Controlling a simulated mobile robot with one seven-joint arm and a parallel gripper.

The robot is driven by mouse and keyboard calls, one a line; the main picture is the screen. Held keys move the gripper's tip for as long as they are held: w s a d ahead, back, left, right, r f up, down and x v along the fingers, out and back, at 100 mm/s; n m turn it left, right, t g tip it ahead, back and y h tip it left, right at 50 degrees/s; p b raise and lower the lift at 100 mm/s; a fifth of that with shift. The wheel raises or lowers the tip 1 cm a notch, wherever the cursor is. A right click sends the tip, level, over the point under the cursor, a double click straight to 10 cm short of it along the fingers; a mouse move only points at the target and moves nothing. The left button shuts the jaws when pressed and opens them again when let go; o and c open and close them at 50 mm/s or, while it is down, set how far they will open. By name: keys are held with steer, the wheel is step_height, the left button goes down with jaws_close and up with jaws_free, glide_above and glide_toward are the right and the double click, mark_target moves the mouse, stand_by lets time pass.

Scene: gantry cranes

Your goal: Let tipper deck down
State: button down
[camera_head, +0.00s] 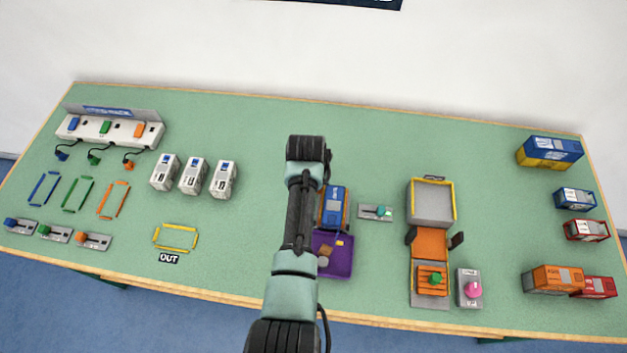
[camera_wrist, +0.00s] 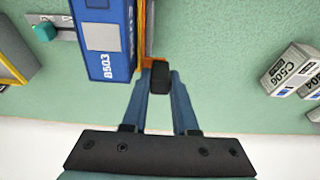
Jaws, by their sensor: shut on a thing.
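A blue container marked B503 (camera_head: 335,208) sits on a narrow orange-edged deck, partly hidden behind my arm in the head view. It shows closer in the wrist view (camera_wrist: 105,42). A strip of the orange deck edge (camera_wrist: 147,62) runs along the container's side. My gripper (camera_wrist: 160,80) is shut on a black grip (camera_wrist: 160,76) at this edge, beside the container. I cannot tell how far the deck is tilted. My arm hides the gripper's fingertips in the head view.
A purple tray (camera_head: 345,262) with small items lies in front of the blue container. A teal-knobbed slider (camera_head: 383,212) is to its right. A grey yellow-rimmed bed (camera_head: 432,203) with an orange part stands further right. White blocks (camera_head: 193,177) stand left; green table is free between.

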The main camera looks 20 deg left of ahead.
steer(key=shift+w+a+f+b, duration=0.15)
steer(key=shift+w+f+b, duration=0.4)
steer(key=shift+f+b, duration=0.3)
steer(key=c, duration=1)
jaws_free()
steer(key=shift+w, duration=0.1)
steer(key=shift+o, duration=0.2)
steer(key=p+v, duration=0.1)
steer(key=v, duration=1.2)
